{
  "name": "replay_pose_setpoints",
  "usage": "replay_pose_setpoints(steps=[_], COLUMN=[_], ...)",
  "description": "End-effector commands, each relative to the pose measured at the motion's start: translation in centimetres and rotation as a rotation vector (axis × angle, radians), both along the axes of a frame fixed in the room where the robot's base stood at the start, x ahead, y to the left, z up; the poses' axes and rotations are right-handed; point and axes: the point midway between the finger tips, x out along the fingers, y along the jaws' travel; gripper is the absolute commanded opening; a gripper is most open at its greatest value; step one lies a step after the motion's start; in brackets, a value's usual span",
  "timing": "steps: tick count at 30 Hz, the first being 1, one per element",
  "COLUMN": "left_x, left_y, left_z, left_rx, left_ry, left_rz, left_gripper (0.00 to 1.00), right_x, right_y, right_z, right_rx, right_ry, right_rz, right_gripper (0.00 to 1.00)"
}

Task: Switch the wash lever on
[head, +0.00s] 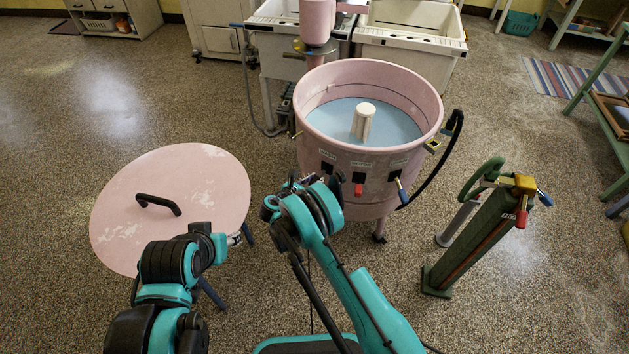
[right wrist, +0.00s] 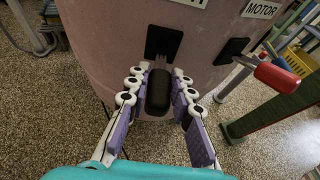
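The pink washer tub (head: 345,150) stands ahead with three levers on its front. The wash lever's black handle (right wrist: 158,92) hangs down from a dark slot in the right wrist view, under a cut-off label ending in H. My right gripper (right wrist: 158,88) has its fingers on both sides of this handle, spread, with small gaps visible. In the head view my right gripper (head: 308,181) is at the tub's front left and hides most of that lever. My left gripper (head: 240,238) is above the pink lid's right edge, too small to judge.
The red motor lever (right wrist: 276,77) is just right of my right gripper; a blue lever (head: 402,190) is further right. A round pink lid (head: 185,190) with a black handle is at left. A green stand (head: 480,240) is at right. Sinks (head: 410,45) stand behind.

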Motion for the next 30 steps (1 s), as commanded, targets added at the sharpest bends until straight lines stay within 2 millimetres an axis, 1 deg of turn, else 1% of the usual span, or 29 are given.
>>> replay_pose_setpoints(steps=[5,8,12,18,22,29,30], left_x=[0.0,0.0,0.0,0.0,0.0,0.0,0.0], left_y=[0.0,0.0,0.0,0.0,0.0,0.0,0.0], left_z=[0.0,0.4,1.6,2.7,2.8,2.7,2.7], left_rx=[0.000,0.000,0.000,0.000,0.000,0.000,0.000], left_ry=[0.000,0.000,0.000,0.000,0.000,0.000,0.000], left_rz=[0.000,0.000,0.000,0.000,0.000,0.000,0.000], left_gripper=[0.43,0.43,0.43,0.43,0.43,0.43,0.43], right_x=[0.0,0.1,0.3,0.6,0.7,0.7,0.7], right_y=[0.0,-0.2,-0.5,-0.7,-0.7,-0.7,-0.7], right_z=[0.0,0.4,1.7,2.5,2.6,2.5,2.5], right_rx=[0.000,0.015,0.088,0.189,0.211,0.211,0.210], right_ry=[0.000,0.020,0.112,0.241,0.269,0.269,0.269], right_rz=[-0.001,-0.003,-0.006,-0.004,-0.003,-0.003,-0.003], right_gripper=[0.00,0.00,0.00,0.00,0.00,0.00,0.27])
